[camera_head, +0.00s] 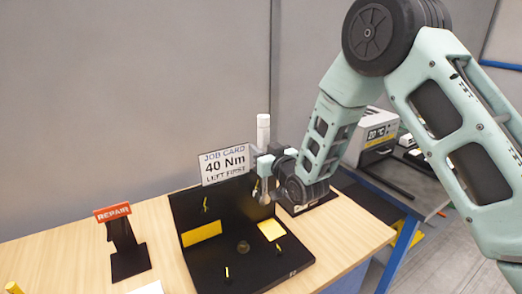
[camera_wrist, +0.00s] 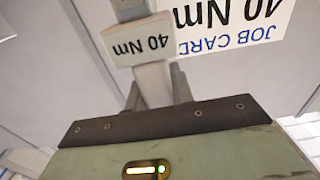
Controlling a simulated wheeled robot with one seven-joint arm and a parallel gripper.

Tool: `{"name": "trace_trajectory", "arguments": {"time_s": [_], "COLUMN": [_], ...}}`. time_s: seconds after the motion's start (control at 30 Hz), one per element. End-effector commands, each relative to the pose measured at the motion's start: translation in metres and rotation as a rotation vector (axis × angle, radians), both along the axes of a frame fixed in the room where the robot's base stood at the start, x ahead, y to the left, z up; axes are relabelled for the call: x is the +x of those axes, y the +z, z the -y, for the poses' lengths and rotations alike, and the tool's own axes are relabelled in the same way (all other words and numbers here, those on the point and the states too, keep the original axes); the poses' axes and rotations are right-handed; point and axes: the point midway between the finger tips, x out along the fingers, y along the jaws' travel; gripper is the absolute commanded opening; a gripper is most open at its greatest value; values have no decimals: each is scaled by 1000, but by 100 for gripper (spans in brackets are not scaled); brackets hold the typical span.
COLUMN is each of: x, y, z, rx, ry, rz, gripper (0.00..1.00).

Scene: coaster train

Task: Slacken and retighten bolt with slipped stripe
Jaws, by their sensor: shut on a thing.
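My gripper (camera_head: 264,165) is shut on a torque tool (camera_head: 263,132) with a pale upright handle. The tool's lower end (camera_head: 265,196) hangs in front of the right part of a black fixture (camera_head: 222,222). One bolt with a yellow stripe (camera_head: 205,206) shows on the left of its back plate. Another yellow stripe (camera_head: 255,188) shows beside the tool's end; contact cannot be told. Stripe alignment is too small to tell.
A job card (camera_head: 224,164) reading "40 Nm, left first" stands behind the fixture. A black stand with a red "REPAIR" sign (camera_head: 112,212) is at left. A device reading 20 °C (camera_head: 380,133) stands at right. The wooden table (camera_head: 345,236) is clear at front right.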

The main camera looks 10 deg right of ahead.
Motion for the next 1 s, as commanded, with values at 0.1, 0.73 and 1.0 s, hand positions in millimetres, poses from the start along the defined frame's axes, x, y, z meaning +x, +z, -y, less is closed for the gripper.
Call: {"name": "trace_trajectory", "arguments": {"time_s": [0.1,0.73,1.0], "x": [2,8,10], "y": [3,2,3], "z": [-1,-3,-3], "rx": [2,2,2], "ry": [0,0,0], "rz": [7,6,7], "gripper": [0,0,0]}}
